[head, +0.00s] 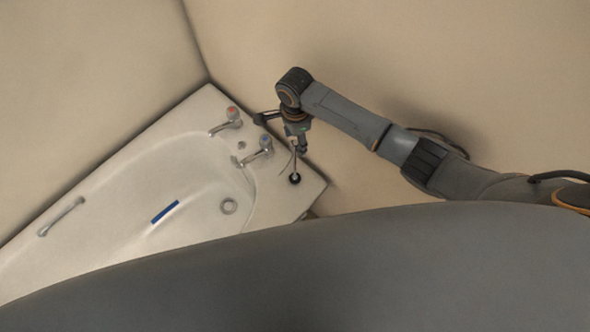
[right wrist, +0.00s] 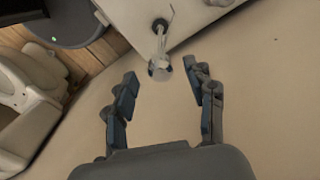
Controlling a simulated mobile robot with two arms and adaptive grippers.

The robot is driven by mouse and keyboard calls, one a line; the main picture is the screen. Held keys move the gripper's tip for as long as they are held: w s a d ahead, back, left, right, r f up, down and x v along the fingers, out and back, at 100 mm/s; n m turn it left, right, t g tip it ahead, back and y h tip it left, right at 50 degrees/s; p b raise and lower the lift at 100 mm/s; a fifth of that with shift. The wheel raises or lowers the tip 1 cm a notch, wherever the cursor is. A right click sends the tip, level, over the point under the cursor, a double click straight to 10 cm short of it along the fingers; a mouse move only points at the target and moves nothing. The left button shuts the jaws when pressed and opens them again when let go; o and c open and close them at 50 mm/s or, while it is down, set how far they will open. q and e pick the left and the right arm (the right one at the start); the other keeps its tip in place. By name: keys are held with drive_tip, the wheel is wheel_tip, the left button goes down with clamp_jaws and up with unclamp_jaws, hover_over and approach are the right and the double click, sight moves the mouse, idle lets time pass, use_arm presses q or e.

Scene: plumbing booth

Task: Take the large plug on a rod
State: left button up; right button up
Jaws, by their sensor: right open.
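The large plug on a rod (head: 295,179) stands on the white corner ledge of the bath, its dark round base down and its thin rod pointing up. In the right wrist view its rod and pale top end (right wrist: 160,69) point toward my right gripper (right wrist: 162,82), between and just beyond the fingertips. My right gripper (head: 298,148) is open and empty, above the plug in the head view. I cannot tell the exact gap between the fingers and the rod. My left gripper is not in view.
The bath (head: 150,160) has a red-topped tap (head: 231,115), a blue-topped tap (head: 264,146), a drain (head: 229,206), a grab handle (head: 62,216) and a blue strip (head: 165,212). Beige walls meet behind the ledge. A white toilet (right wrist: 30,85) shows in the right wrist view.

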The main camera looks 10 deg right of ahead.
drive_tip(key=shift+w+f, duration=0.1)
drive_tip(key=shift+f, duration=1.15)
clamp_jaws()
drive_tip(key=shift+r, duration=0.1)
